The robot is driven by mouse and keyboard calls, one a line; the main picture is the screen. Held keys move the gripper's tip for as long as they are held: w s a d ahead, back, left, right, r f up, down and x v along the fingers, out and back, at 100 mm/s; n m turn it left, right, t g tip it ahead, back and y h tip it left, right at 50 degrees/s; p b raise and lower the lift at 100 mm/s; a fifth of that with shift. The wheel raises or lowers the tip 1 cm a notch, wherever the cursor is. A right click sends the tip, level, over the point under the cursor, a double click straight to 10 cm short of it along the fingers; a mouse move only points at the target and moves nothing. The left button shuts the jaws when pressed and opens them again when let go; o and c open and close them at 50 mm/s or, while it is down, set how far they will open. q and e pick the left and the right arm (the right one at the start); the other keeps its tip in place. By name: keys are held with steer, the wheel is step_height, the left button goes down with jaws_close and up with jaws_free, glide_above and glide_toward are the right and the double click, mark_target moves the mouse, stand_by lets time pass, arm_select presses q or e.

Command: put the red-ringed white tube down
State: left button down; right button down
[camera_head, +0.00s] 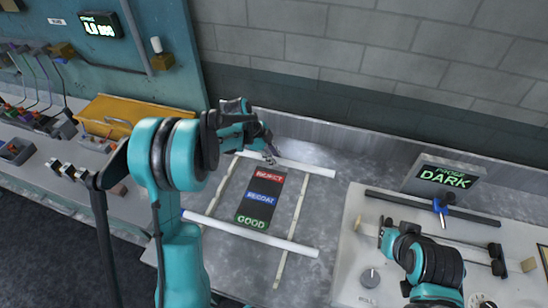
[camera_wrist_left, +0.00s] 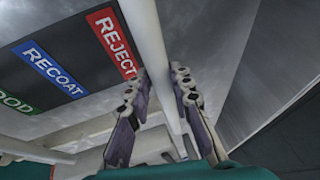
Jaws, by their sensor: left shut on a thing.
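My left gripper (camera_head: 268,154) is shut on a plain white tube (camera_head: 308,168) at the far side of the rack, beyond the red REJECT label (camera_head: 269,176). In the left wrist view the tube (camera_wrist_left: 149,38) runs between the two fingers (camera_wrist_left: 162,80). I see no red ring on it; part of it is hidden by the fingers and arm. I cannot tell whether it touches the two pale rails (camera_head: 297,215). A second white tube (camera_head: 250,235) with a blue ring at its left end lies across the near part, by the green GOOD label (camera_head: 251,222). My right gripper (camera_head: 386,232) is small and its fingers are unclear.
The blue RECOAT label (camera_head: 263,199) lies between the other two. A sign reading DARK (camera_head: 444,178) stands at the right, behind a pale machine top with a dark rod and knobs. A yellow bin (camera_head: 108,117) stands at the left. A wall runs behind the bench.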

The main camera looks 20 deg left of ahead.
arm_select(q)
steer(key=shift+f+b, duration=0.45)
steer(key=shift+f, duration=0.1)
steer(key=c, duration=1.3)
jaws_free()
steer(key=shift+c, duration=0.2)
steer(key=shift+r, duration=0.15)
steer(key=shift+r+p, duration=0.25)
steer(key=shift+p, duration=0.15)
steer(key=p+v, duration=0.3)
steer(key=v, duration=0.8)
steer(key=s+d+r+n+t+y, duration=0.1)
steer(key=s+d+r+n, duration=0.1)
steer(key=s+r+n, duration=0.3)
steer(key=s+d+r+n+t+y, duration=0.1)
steer(key=s+d+r+n+y, duration=0.2)
steer(key=s, duration=0.4)
steer(key=s+f+n+t, duration=0.2)
steer(key=s+n+t, duration=0.1)
steer(key=s+n, duration=0.7)
steer(key=shift+s+a+f+n+y, duration=0.3)
steer(key=shift+s+a+n, duration=0.15)
steer(key=shift+s, duration=0.5)
